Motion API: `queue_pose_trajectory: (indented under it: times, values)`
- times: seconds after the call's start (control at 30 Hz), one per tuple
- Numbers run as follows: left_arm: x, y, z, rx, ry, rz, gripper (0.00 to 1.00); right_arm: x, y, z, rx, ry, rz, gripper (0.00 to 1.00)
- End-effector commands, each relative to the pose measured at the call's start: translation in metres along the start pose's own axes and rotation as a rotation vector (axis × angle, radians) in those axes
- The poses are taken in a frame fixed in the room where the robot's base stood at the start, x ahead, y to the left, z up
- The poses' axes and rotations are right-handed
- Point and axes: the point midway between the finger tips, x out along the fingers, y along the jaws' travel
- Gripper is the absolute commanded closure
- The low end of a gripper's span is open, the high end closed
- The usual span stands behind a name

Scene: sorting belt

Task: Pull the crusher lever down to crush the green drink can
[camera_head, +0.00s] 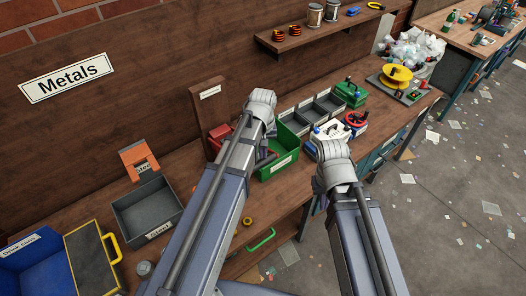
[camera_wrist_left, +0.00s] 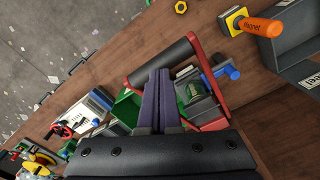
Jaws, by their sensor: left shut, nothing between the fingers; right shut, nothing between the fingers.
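The crusher lever shows in the left wrist view as a red frame (camera_wrist_left: 209,73) with a dark roller handle (camera_wrist_left: 165,58). My left gripper (camera_wrist_left: 160,76) is shut and empty, its fingertips close to the handle; I cannot tell whether they touch. A small green thing (camera_wrist_left: 196,89) lies inside the red frame's outline, possibly the green can, partly covered. In the head view the crusher's wooden upright (camera_head: 208,103) and some red (camera_head: 216,136) show behind my left arm, which hides the rest. My right gripper (camera_head: 310,149) is to the right, mostly hidden by its wrist.
A green bin (camera_head: 283,164) stands right of the crusher, with grey bins (camera_head: 318,108) behind. A grey steel bin (camera_head: 147,211) and blue drink-can bin (camera_head: 38,263) are left. An orange magnet handle (camera_wrist_left: 259,25) shows in the wrist view. A shelf (camera_head: 318,36) runs above.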

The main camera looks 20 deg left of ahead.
Motion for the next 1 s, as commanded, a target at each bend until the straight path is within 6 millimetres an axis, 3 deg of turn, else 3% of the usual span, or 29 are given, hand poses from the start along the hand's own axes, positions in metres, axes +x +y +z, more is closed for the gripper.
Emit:
queue_pose_trajectory:
  times: [1.0]
  values:
    - [0.065,0.007,0.013,0.000,0.000,0.000,1.00,0.065,-0.006,-0.004,0.003,0.003,0.000,1.00]
